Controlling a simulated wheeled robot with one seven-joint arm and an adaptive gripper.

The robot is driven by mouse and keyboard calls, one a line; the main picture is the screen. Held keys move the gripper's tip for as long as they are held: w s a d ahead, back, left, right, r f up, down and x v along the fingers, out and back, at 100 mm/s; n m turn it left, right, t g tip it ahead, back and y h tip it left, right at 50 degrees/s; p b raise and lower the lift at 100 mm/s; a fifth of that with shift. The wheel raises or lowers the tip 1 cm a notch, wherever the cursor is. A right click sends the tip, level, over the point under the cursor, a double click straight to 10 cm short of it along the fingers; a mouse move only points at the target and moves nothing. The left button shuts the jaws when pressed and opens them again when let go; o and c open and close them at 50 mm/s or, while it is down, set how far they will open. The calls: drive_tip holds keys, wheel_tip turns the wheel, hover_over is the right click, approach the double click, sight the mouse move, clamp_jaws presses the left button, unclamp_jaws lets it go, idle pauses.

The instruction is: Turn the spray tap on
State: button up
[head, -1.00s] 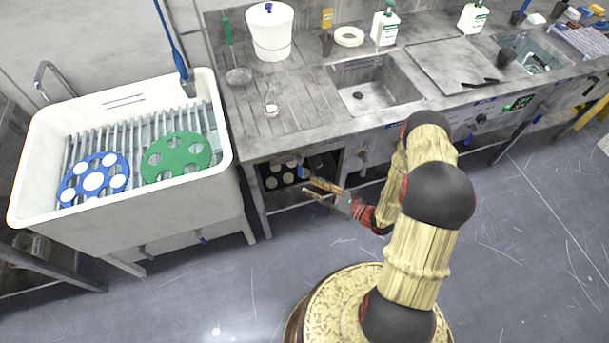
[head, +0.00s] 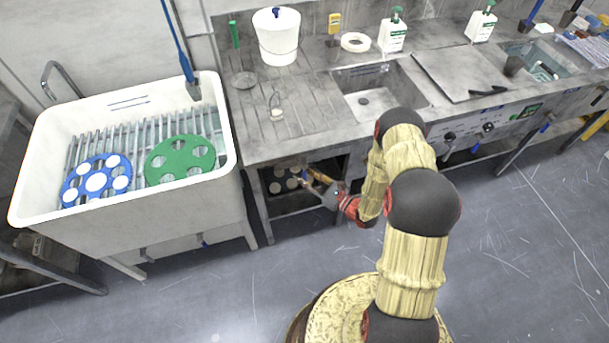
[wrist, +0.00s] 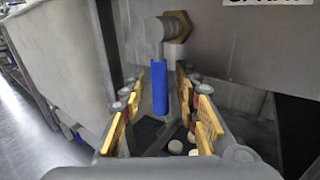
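The spray tap has a blue lever (wrist: 159,88) that hangs straight down from a grey body with a brass nut (wrist: 178,26), under the counter front. A partly cut-off label (wrist: 270,2) shows at the upper right of the wrist view. My gripper (wrist: 161,97) is open, with one yellow-padded finger on each side of the lever. The lever appears between the fingers with gaps on both sides; I cannot tell how far in depth it lies. In the head view my gripper (head: 312,182) is at the counter's left front, and the lever is hard to make out there.
A white sink (head: 230,150) with a blue and a green disc stands at the left. The grey counter (head: 300,135) is above my gripper. Below it is an open shelf with pale round pieces (head: 279,187). The floor in front is clear.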

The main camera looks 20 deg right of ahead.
drive_tip(key=shift+c, duration=0.4)
drive_tip(key=c, duration=0.7)
clamp_jaws()
